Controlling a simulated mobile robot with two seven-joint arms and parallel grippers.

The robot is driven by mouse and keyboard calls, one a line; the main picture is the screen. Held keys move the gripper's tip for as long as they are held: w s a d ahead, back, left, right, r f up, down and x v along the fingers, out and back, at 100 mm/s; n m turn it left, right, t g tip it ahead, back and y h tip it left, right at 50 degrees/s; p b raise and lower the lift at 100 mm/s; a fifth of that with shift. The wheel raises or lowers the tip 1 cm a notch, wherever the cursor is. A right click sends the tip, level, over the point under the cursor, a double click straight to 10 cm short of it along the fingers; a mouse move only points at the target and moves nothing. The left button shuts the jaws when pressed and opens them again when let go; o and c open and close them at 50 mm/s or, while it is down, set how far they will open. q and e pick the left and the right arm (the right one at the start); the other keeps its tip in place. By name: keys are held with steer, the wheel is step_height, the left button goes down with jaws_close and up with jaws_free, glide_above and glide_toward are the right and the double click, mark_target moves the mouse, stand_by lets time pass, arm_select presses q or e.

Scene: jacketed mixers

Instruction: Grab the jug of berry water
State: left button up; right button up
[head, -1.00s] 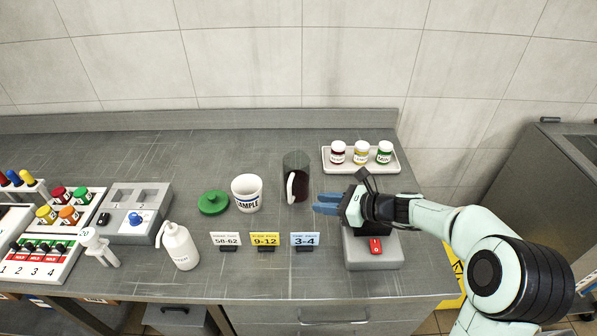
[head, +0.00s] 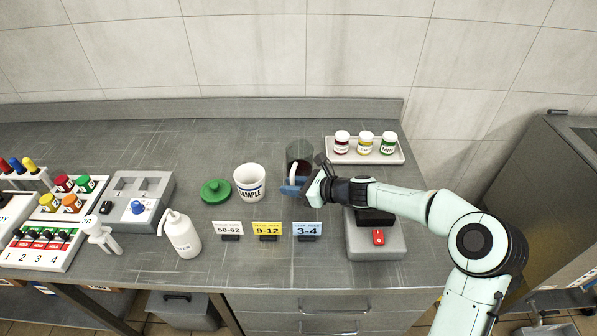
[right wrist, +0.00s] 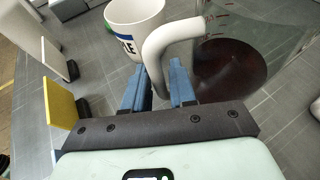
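The jug of berry water (head: 300,154) is a clear vessel with dark red liquid and a white handle, standing on the grey counter. My right gripper (head: 290,188) is at the jug's handle side. In the right wrist view, the jug (right wrist: 235,65) is at the upper right, and its white handle (right wrist: 158,52) comes down between the two blue fingers of my right gripper (right wrist: 160,88). The fingers are apart, with visible gaps beside the handle. My left gripper is not in view.
A white sample cup (head: 249,183) stands just left of the jug, with a green lid (head: 215,191) beyond it. Label cards (head: 267,229) stand in front. A tray of small jars (head: 396,158) is behind right.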

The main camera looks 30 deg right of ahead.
steer(key=shift+x, duration=0.95)
steer(key=shift+c, duration=0.3)
jaws_close()
steer(key=shift+r, duration=0.1)
